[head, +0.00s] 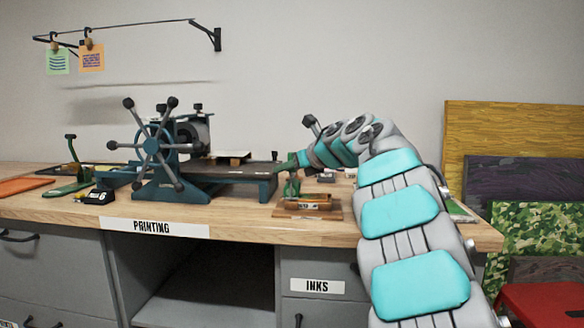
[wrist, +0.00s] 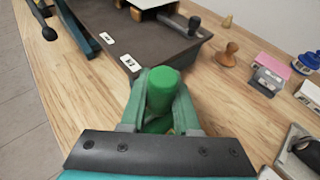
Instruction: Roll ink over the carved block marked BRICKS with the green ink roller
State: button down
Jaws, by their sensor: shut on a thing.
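My gripper (head: 290,166) is at the right end of the press, above the bench. In the wrist view, my gripper (wrist: 160,108) is shut on the upright green handle (wrist: 163,88) of what looks like the green ink roller. In the head view, the green roller (head: 291,187) shows below my gripper, at a small wooden stand (head: 325,204) with a dark label. I cannot tell whether it touches the stand. A pale block (head: 231,156) lies on the press bed; no BRICKS marking is readable on it.
The teal press (head: 152,175) with its spoked wheel fills the bench's middle. A green tool (head: 68,188) and a black block (head: 98,196) lie at left.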

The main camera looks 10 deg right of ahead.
jog(key=shift+s+d+f, duration=0.1)
jog(key=shift+s+d, duration=0.15)
jog(key=shift+d, duration=0.5)
jog(key=shift+s+d+b, duration=0.2)
jog(key=shift+s+d, duration=0.15)
jog(key=shift+d, duration=0.85)
jog(key=shift+s+d+b, duration=0.25)
jog(key=shift+s+d, duration=0.05)
jog(key=shift+d, duration=0.9)
jog(key=shift+s+d+b, duration=0.2)
jog(key=shift+s+d, duration=0.15)
jog(key=shift+d, duration=0.85)
jog(key=shift+w+a+p, duration=0.3)
jog(key=shift+w+a, duration=0.1)
jog(key=shift+a, duration=1.1)
jog(key=shift+w+a+p, duration=0.3)
jog(key=shift+w+a, duration=0.15)
jog(key=shift+a, duration=1)
jog(key=shift+w+a+p, duration=0.3)
jog(key=shift+w+a, duration=0.1)
jog(key=shift+a, duration=1.1)
notch_tip(320, 180, up, 3)
jog(key=shift+r+p, duration=0.1)
jog(key=shift+p, duration=1.15)
jog(key=shift+r, duration=2.05)
